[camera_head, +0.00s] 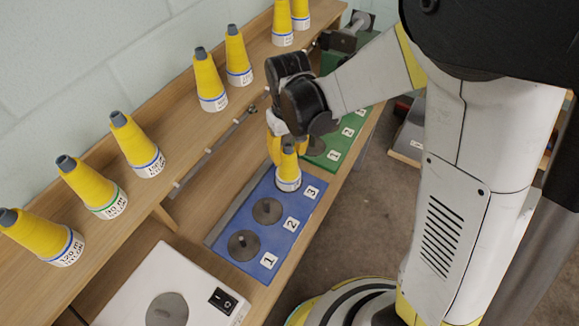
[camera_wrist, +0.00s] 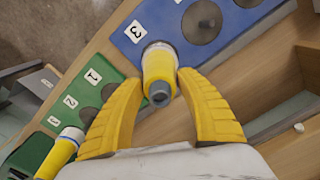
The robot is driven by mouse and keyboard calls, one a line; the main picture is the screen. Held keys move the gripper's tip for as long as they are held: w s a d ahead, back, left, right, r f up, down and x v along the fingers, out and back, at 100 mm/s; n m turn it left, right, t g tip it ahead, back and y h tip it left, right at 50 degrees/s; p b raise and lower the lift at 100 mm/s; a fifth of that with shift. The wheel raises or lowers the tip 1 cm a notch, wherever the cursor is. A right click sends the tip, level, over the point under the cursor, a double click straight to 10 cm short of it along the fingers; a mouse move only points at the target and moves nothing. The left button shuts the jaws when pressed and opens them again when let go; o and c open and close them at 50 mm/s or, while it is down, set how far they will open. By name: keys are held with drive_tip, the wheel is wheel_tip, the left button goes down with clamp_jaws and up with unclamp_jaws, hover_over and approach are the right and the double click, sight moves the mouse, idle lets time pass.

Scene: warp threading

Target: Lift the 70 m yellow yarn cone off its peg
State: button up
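A yellow yarn cone (camera_head: 288,172) with a grey tip and a blue-banded white base stands upright at spot 3 of the blue board (camera_head: 215,238). Its length label cannot be read. My gripper (camera_head: 287,150) reaches down over this cone. In the wrist view the cone (camera_wrist: 158,70) stands between the two curved yellow fingers, with a narrow gap on each side, so the gripper (camera_wrist: 159,77) looks open around it. The peg under the cone is hidden.
Several yellow cones (camera_head: 133,145) stand along the raised wooden shelf (camera_head: 185,135). Spots 1 and 2 hold bare grey discs (camera_head: 243,246). A green board (camera_head: 350,125) adjoins; another cone (camera_wrist: 62,150) shows near it. A white box with a switch (camera_head: 222,300) sits in front.

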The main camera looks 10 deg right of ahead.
drive_tip(key=shift+r+p, duration=2.85)
drive_tip(key=shift+r, duration=1.15)
drive_tip(key=shift+c, duration=0.2)
